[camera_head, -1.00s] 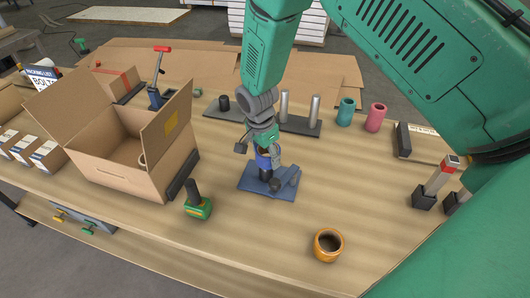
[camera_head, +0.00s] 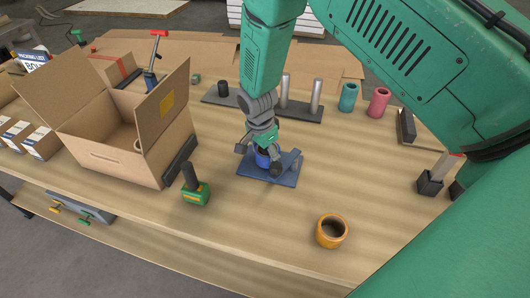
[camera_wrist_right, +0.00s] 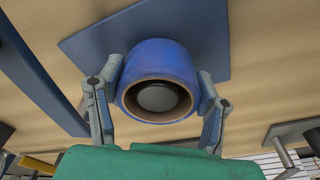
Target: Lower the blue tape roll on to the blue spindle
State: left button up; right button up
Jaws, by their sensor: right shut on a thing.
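The blue tape roll (camera_head: 262,161) is held low over the blue base plate (camera_head: 283,180). My right gripper (camera_head: 260,157) is shut on the roll from above. In the right wrist view the roll (camera_wrist_right: 160,58) sits between the two fingers (camera_wrist_right: 158,92), one on each side. The round grey top of the spindle (camera_wrist_right: 157,97) shows inside the roll's bore, so the roll is around the spindle. I cannot tell whether the roll's lower edge touches the plate. My left gripper is not in view.
An orange roll (camera_head: 331,231) stands at the front right. A green-based tool (camera_head: 195,193) and an open cardboard box (camera_head: 113,154) are to the left. Behind is a dark rack with metal posts (camera_head: 300,111), beside teal (camera_head: 348,98) and pink (camera_head: 379,103) rolls.

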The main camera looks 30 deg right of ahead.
jog(key=shift+a, duration=0.25)
jog(key=o, duration=1.2)
jog(key=shift+d, duration=0.15)
jog(key=shift+r, duration=0.3)
jog(key=r, duration=0.3)
jog(key=a+r, duration=0.1)
jog(key=r, duration=0.7)
jog(key=shift+a+r, duration=0.1)
jog(key=shift+a, duration=0.25)
